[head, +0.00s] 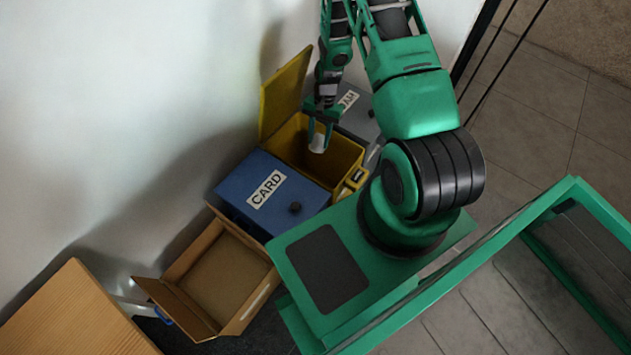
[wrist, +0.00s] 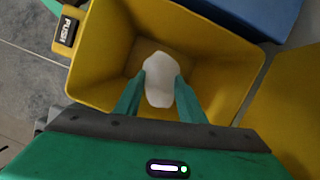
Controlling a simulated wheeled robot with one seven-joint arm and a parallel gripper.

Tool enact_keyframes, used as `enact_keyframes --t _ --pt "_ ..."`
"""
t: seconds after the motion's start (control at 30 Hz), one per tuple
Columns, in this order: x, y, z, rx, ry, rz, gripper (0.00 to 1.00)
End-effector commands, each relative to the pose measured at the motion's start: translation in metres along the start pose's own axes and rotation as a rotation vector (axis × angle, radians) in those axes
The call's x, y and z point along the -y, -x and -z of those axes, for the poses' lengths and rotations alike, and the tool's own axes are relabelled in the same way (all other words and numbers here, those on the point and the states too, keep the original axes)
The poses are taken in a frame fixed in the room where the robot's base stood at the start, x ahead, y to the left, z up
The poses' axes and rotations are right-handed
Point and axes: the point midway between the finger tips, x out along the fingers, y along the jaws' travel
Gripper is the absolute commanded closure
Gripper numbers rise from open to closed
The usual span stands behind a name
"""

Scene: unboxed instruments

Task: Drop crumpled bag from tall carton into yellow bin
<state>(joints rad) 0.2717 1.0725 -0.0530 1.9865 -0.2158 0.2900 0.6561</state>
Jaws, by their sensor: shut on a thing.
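My gripper (head: 319,132) is shut on a crumpled white bag (head: 317,144). In the wrist view the bag (wrist: 160,80) sits between the two green fingers (wrist: 160,95). The yellow bin (head: 346,163) stands with its lid (head: 283,92) raised. The gripper and bag are over the bin's opening, and in the wrist view the bin's walls (wrist: 228,50) surround the bag. I cannot tell how far the bag is above the bin's floor. An open brown carton (head: 218,275) stands at the lower left, and its visible inside looks empty.
A blue bin marked CARD (head: 270,195) has its lid shut, between the carton and yellow bin. A grey bin (head: 358,116) stands behind the yellow one. A wooden surface (head: 75,315) is at the lower left. A white wall is close behind the bins.

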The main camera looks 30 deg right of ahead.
Motion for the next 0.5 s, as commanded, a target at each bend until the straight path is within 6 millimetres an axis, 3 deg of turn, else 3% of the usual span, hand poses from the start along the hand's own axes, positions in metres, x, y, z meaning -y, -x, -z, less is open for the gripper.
enact_keyframes --t 0.33,0.37,0.4,0.43,0.5 --pt "0.0002 -0.0028 0.0011 -0.001 0.0 0.0 0.84" --pt "0.0001 -0.0028 0.001 -0.001 0.0 0.0 0.59" --pt "0.0002 -0.0028 0.001 -0.001 0.001 0.0 0.49" --pt "0.0001 -0.0028 0.001 -0.001 0.0 0.0 0.42" --pt "0.0001 -0.0027 0.001 -0.001 0.0 0.0 0.42"
